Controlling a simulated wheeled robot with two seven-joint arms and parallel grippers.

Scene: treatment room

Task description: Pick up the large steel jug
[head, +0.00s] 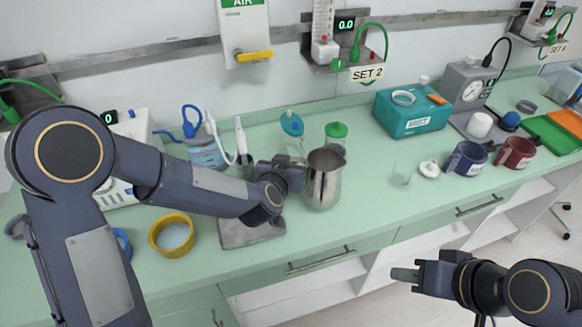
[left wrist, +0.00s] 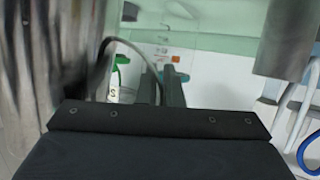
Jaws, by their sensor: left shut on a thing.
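The large steel jug (head: 322,182) is upright at the middle of the green counter in the head view; whether its base touches the counter is hard to tell. Its shiny wall (left wrist: 35,80) fills the left side of the left wrist view. My left gripper (head: 294,174) is at the jug's left side, shut on its handle. In the left wrist view the thin curved handle (left wrist: 128,48) runs to my closed fingers (left wrist: 163,85). The grip is partly hidden in the head view. My right gripper (head: 405,275) is empty, in front of the counter; its finger gap is not clear.
A green-capped bottle (head: 336,133) and a blue-topped bottle (head: 291,128) stand close behind the jug. Counter (head: 365,200) between is free.

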